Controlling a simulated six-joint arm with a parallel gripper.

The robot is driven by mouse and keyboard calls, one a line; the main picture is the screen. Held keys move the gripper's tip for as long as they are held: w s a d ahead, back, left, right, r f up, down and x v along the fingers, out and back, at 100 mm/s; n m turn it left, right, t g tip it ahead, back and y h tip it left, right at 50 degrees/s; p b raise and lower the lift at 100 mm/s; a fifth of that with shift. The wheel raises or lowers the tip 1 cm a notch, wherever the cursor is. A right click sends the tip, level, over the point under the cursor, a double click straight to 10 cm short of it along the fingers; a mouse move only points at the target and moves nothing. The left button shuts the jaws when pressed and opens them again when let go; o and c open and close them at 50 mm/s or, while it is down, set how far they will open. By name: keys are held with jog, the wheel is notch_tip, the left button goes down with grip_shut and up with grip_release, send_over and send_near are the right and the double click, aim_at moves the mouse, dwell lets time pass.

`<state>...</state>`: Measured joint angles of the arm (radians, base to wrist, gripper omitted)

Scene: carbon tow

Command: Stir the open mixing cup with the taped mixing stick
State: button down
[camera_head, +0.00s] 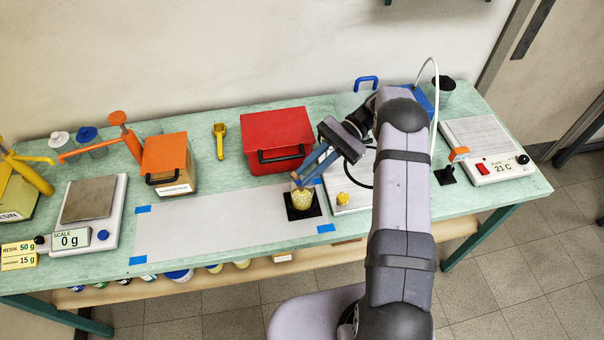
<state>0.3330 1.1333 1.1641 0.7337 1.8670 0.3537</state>
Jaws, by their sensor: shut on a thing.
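The mixing cup (301,201) is a small, pale yellow cup, standing upright on a black square pad (304,214) at the right end of a white sheet. My gripper (312,166) comes down from the upper right and is directly above the cup's rim. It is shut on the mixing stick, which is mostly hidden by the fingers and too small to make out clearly. The blue colour near the fingertips may be its tape. I cannot tell how deep the stick's lower end is in the cup.
A red box (277,139) stands just behind the cup. A pale plate with a small yellow piece (343,199) lies to its right. A scale (88,215), an orange-lidded box (165,163) and pump bottles stand left. A hotplate (485,150) is far right. The white sheet (215,227) is clear.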

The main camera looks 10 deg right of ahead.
jog(key=shift+s+a+r+p, duration=0.15)
jog(key=shift+s+r+p, duration=0.15)
jog(key=shift+r+p, duration=0.5)
jog(key=shift+s+a+r+p, duration=0.15)
jog(key=shift+s+r+p, duration=0.15)
jog(key=shift+r+p, duration=0.45)
jog(key=shift+r, duration=0.2)
notch_tip(320, 180, up, 5)
jog(key=p, duration=0.3)
jog(key=shift+f, duration=0.1)
dwell(0.4)
